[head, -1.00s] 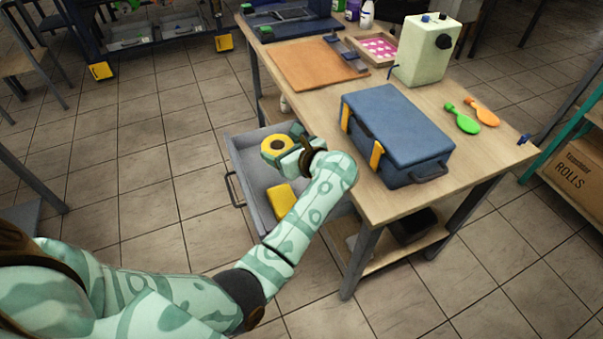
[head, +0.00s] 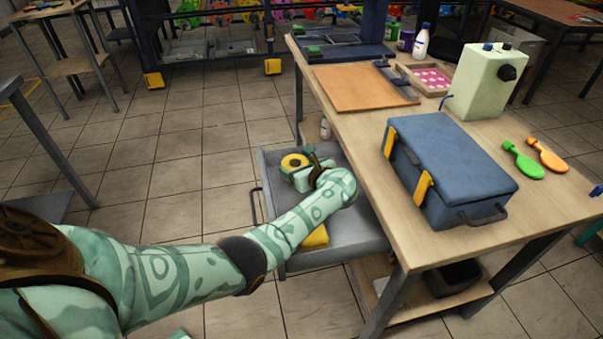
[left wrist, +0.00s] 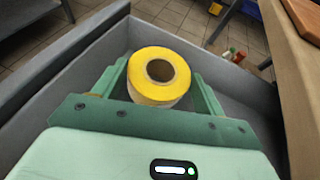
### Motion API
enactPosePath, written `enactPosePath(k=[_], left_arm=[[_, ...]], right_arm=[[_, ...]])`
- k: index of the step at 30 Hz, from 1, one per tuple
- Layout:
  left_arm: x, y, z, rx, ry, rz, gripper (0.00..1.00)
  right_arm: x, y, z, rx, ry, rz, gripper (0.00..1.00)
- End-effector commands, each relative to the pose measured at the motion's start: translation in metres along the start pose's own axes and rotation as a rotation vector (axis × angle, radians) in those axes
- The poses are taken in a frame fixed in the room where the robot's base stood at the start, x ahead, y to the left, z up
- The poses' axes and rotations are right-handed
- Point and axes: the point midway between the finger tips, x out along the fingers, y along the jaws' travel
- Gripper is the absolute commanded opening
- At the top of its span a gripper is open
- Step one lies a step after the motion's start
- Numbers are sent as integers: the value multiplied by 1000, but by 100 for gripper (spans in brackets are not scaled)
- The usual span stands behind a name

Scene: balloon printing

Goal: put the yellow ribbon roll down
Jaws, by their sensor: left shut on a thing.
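The yellow ribbon roll (head: 294,161) is at the far end of the open grey drawer (head: 348,238). It also shows in the left wrist view (left wrist: 160,70), upright on its axis, with its dark core hole facing up. My left gripper (head: 300,170) reaches into the drawer area and is shut on the roll, with one green finger on each side of it. In the left wrist view the roll sits between the fingers (left wrist: 160,84), inside the drawer walls. I cannot tell whether its underside touches the drawer floor. My right gripper is not in view.
A yellow block-like thing (head: 315,237) lies in the drawer, partly behind my arm. Tiled floor is free to the left.

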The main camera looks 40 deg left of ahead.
Motion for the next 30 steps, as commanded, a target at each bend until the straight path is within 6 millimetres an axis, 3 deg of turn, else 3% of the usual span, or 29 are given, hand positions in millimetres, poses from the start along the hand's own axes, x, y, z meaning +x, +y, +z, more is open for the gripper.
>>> enactPosePath(k=[2,14,15,16,26,30], left_arm=[[6,0,-14,4,-1,1,48],[7,0,-18,0,1,1,48],[7,0,-16,-1,0,1,82],[6,0,-16,-1,0,1,91],[5,0,-12,-1,-1,0,93],[-13,-1,-9,-4,1,-3,93]], right_arm=[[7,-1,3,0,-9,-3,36],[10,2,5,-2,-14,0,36],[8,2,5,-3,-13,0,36],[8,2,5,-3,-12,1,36],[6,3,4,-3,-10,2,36],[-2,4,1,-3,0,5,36]])
